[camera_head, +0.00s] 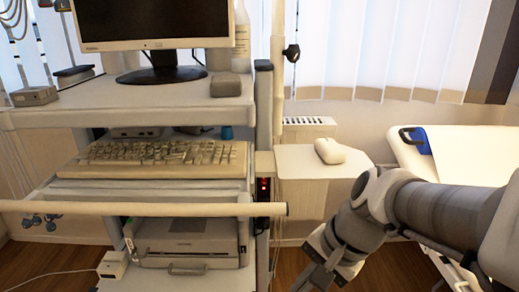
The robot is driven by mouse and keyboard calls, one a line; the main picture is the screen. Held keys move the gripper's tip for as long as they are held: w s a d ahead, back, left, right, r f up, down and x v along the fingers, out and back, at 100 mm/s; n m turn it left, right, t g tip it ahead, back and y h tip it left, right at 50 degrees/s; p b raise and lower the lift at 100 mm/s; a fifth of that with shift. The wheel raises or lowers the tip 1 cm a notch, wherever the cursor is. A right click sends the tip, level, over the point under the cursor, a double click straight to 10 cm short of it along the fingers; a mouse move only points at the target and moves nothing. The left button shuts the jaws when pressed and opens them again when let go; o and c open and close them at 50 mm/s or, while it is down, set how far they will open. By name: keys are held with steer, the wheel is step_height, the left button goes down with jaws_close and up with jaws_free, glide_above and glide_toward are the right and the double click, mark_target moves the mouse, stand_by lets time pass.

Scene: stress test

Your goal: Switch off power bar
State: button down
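A dark vertical strip with small red lights, which looks like the power bar (263,188), is set on the right-hand post of the cart, just below keyboard height. The red lights are glowing. My arm comes in from the right edge and bends down in front of the small side shelf. My gripper (318,272) is low in the picture, to the right of and below the power bar and apart from it. Its fingers are partly cut off by the bottom edge and hard to make out, so I cannot see whether it is open or holds anything.
The cart carries a monitor (150,22), a keyboard (165,153) and a printer (188,240). A pale handle bar (140,208) crosses its front, ending near the power bar. A white mouse (330,150) lies on the side shelf (310,165). A bed (470,150) stands at right.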

steer(key=w+a+r+m+y+p, duration=0.1)
steer(key=w+a+m+y+p, duration=0.25)
steer(key=m, duration=0.55)
steer(key=w+a+r+m+y+p, duration=0.1)
steer(key=w+m+y+p, duration=0.25)
steer(key=w+m, duration=0.35)
steer(key=w+d+f+m+t+p, duration=0.1)
steer(key=w+d+m+t, duration=0.3)
steer(key=m, duration=0.6)
steer(key=w+d+f+m+t+y+p, duration=0.1)
steer(key=w+d+m+t+p, duration=0.2)
steer(key=w+m+t, duration=0.3)
steer(key=shift+w+d+f+m+p, duration=0.35)
steer(key=shift+d+m, duration=0.2)
steer(key=shift+m, duration=2.15)
steer(key=shift+r, duration=0.1)
steer(key=b, duration=0.3)
glide_toward(264, 180)
steer(key=w+a+f, duration=0.2)
steer(key=a, duration=0.3)
steer(key=shift+w+a+r, duration=0.1)
steer(key=shift+w+r, duration=0.1)
steer(key=shift+w, duration=0.7)
